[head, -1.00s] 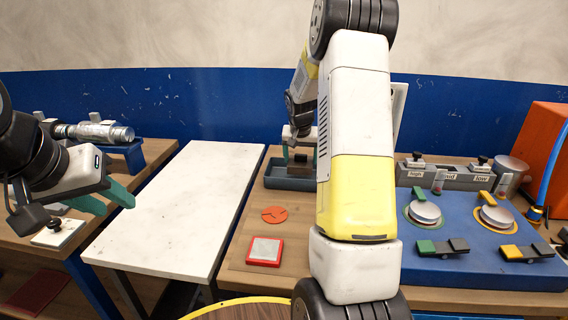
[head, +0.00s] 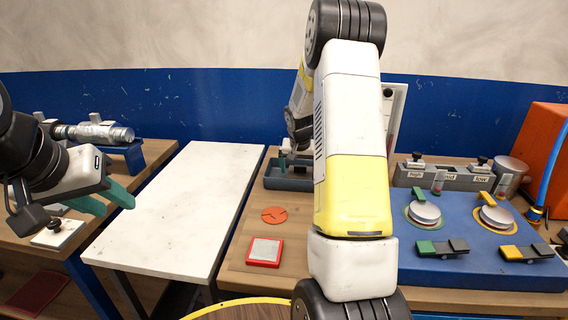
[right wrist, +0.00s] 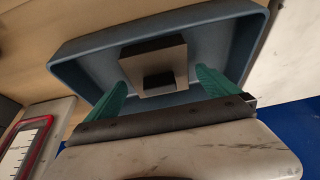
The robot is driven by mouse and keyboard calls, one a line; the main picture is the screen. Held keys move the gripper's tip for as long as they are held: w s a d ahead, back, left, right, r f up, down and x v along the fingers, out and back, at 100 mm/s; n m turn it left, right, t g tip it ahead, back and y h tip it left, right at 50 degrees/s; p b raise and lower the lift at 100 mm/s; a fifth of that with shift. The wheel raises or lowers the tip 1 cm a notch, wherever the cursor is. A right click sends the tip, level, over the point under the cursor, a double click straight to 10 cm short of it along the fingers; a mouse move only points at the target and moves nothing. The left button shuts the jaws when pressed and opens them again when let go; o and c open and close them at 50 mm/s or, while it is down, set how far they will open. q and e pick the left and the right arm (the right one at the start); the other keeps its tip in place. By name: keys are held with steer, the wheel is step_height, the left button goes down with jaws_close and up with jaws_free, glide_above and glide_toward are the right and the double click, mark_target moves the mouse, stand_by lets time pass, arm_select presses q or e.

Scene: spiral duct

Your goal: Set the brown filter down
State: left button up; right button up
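The brown filter (right wrist: 154,66), a squarish block with a dark square part on its near side, shows in the right wrist view over the floor of a blue-grey tray (right wrist: 85,52). It appears to rest in the tray. My right gripper (right wrist: 162,92) has its green fingers spread either side of the filter, with gaps visible on both sides. In the head view my right arm hides the filter and most of that gripper; the tray (head: 287,184) shows left of the arm. My left gripper (head: 108,198) is open and empty at the left, above the left bench and the white table's edge.
A white table (head: 180,210) stands clear in the middle. An orange disc (head: 273,215) and a red-framed pad (head: 264,252) lie in front of the tray. A blue panel with knobs (head: 470,265) stands at the right. A silver cylinder assembly (head: 95,133) sits on the left bench.

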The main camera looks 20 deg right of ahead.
steer(key=shift+r, duration=0.35)
steer(key=v, duration=1.1)
steer(key=s+a+r+n+t+y, duration=0.1)
steer(key=s+a+r+n+y, duration=0.1)
steer(key=s+a+r, duration=0.75)
steer(key=s+a+n+y, duration=0.1)
steer(key=s+a+n, duration=0.1)
steer(key=s, duration=0.8)
steer(key=s+a+r+n+t+y, duration=0.1)
steer(key=s+a, duration=0.4)
steer(key=s, duration=0.5)
steer(key=shift+r+n, duration=0.2)
steer(key=shift+n, duration=0.2)
steer(key=shift+s+d, duration=0.1)
steer(key=shift+s, duration=0.05)
